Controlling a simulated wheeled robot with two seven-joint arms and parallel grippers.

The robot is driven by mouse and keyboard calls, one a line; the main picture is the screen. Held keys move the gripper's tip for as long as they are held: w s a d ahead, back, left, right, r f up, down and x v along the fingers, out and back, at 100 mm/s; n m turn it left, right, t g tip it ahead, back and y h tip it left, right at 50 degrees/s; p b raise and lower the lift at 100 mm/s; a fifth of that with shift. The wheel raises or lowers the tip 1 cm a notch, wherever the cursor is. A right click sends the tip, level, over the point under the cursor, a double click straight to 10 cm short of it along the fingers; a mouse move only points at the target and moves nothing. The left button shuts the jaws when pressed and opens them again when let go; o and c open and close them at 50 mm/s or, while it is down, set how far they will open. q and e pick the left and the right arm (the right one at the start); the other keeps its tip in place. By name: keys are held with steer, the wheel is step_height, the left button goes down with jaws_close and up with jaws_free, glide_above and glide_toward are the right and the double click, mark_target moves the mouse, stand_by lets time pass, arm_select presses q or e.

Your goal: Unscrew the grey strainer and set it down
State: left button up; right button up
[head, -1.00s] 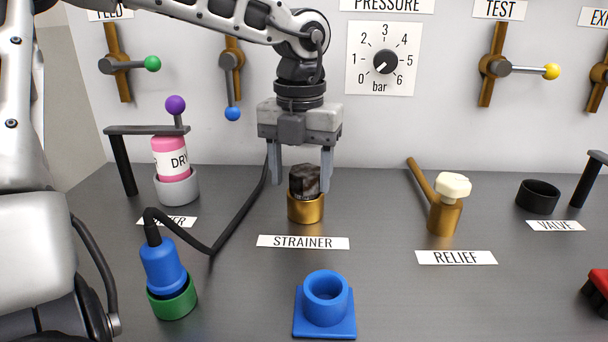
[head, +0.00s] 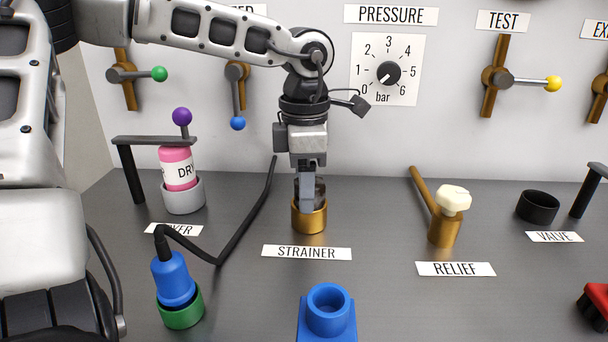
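The strainer (head: 320,187) is a dark, mottled cap in a brass socket (head: 310,219), behind the label reading STRAINER (head: 306,253). My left gripper (head: 306,205) points straight down over it, turned edge-on to the head view. Its near finger stands in front of the strainer and covers most of it; the far finger is hidden. Whether the fingers press on the strainer cannot be told. The strainer still sits in the socket, as far as it shows. My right gripper is not in view.
A blue square-based cup (head: 328,312) stands empty in front. A blue plug with a black cable (head: 172,280) sits in a green ring at left. The relief valve (head: 452,202) stands right; bare bench lies between.

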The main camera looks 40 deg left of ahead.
arm_select(q)
steer(key=m+p, duration=0.1)
steer(key=m, duration=0.4)
steer(key=shift+r+m, duration=0.1)
steer(key=shift+m, duration=0.3)
steer(key=m, duration=0.5)
steer(key=c, duration=0.7)
steer(key=shift+f, duration=0.2)
